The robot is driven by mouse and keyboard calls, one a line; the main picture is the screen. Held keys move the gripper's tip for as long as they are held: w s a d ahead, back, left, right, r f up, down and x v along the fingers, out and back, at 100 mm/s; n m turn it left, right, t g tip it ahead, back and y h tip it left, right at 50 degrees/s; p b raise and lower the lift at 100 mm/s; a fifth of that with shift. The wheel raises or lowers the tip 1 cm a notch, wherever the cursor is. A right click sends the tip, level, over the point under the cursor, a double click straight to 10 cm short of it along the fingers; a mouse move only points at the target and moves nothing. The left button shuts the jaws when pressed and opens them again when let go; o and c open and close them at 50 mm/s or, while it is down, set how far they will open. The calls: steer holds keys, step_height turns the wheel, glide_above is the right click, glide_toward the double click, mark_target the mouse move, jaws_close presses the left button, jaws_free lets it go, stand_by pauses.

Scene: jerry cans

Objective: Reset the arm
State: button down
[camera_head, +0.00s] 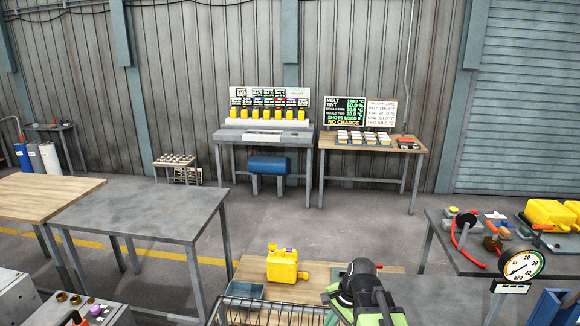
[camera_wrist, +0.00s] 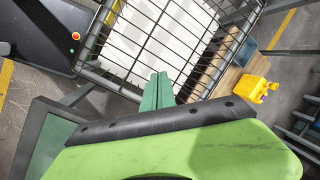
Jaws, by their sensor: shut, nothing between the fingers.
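My gripper (camera_wrist: 157,90) shows in the wrist view as two green fingers pressed together, shut and empty. It points over the black wire basket of my own body, apart from any can. In the head view my arm is folded low at the bottom, right of centre, and the fingertips are hard to make out. A yellow jerry can (camera_head: 287,265) with purple on top stands upright on a wooden-topped table (camera_head: 244,271) just ahead. The can also shows at the right of the wrist view (camera_wrist: 255,90), well clear of the fingers.
A blue-grey tray (camera_head: 247,291) lies left of the can. A pressure gauge (camera_head: 522,265) stands at the right, before a grey bench with larger yellow cans (camera_head: 549,214). A grey table (camera_head: 140,214) is at the left. Open floor lies beyond, up to the back-wall benches.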

steer(key=s+d+n+h, duration=0.1)
steer(key=s+d+n, duration=0.1)
steer(key=n, duration=0.3)
steer(key=s+d+f+n+g+h, duration=0.1)
steer(key=s+d+n+h, duration=0.1)
steer(key=n, duration=0.3)
steer(key=shift+s+d+f, duration=0.25)
steer(key=shift+s+d, duration=0.2)
steer(key=shift+s, duration=0.2)
